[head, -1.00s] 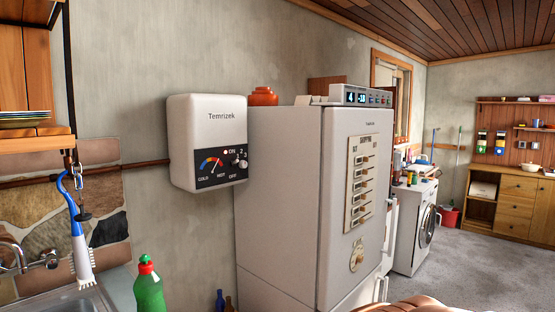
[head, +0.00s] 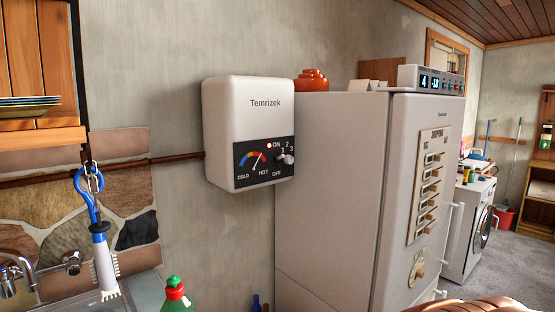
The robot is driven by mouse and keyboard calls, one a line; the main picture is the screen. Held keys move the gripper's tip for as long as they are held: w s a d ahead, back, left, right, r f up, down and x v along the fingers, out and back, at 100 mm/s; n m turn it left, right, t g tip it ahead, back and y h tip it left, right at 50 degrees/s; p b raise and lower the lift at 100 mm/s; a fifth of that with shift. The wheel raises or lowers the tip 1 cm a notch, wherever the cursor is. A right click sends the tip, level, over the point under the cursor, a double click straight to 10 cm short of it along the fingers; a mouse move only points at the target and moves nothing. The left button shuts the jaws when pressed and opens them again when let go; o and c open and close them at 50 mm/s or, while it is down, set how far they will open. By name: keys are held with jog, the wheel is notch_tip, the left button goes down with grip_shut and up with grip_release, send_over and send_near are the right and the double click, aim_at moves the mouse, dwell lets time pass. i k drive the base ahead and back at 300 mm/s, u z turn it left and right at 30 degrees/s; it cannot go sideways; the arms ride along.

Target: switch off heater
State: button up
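The heater (head: 249,115) is a white box labelled "Temrizek", mounted on the grey wall left of the fridge. Its black lower panel (head: 252,176) has a gauge marked COLD to HOT, a small light beside the word ON, and a pale knob (head: 287,159) at the right with marks OFF, 1, 2 and 3. The gauge needle stands towards the HOT side. I cannot tell for sure which mark the knob points to. Nothing covers the heater's front. My gripper is not in view.
A tall white fridge (head: 330,190) stands just right of the heater. At lower left are a sink tap (head: 18,270), a hanging blue-handled brush (head: 98,245) and a green bottle with a red cap (head: 176,297). A brown rounded thing (head: 470,305) shows at the bottom edge.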

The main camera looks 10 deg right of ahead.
aim_at(278, 158)
jog(key=u, duration=0.55)
jog(key=i, duration=0.9)
